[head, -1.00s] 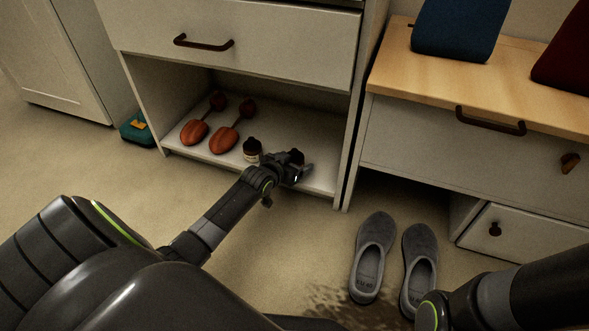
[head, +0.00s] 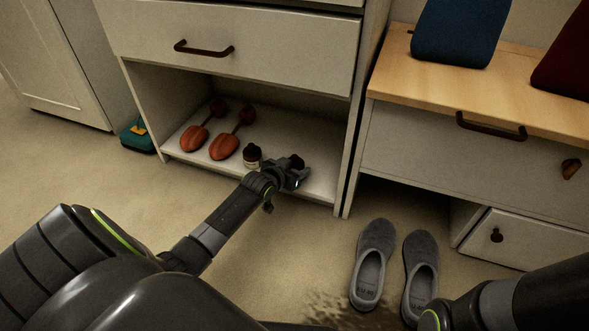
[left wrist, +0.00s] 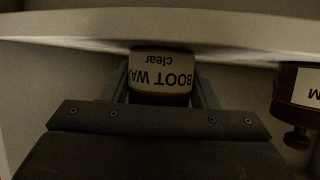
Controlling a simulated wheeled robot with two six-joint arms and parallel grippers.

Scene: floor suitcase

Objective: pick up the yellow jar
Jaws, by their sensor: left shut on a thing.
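My left gripper (head: 297,177) is in the low open shelf and is shut on a jar. In the left wrist view this jar (left wrist: 162,75) sits between the two fingers, with a pale cream label reading "BOOT WA" and "clear", upside down in the picture. Its dark top (head: 297,160) shows just past the fingers in the head view. No clear yellow shows on it in this dim light. A second dark jar with a pale label (head: 252,157) stands to the left on the shelf, and partly shows in the left wrist view (left wrist: 298,88). My right gripper is out of view.
Two orange-red shoe trees (head: 210,132) lie on the shelf floor, left of the jars. The cabinet's drawer (head: 260,50) is above and its side panel (head: 350,150) is to the right. Grey slippers (head: 372,265) stand on the floor near a dark stain.

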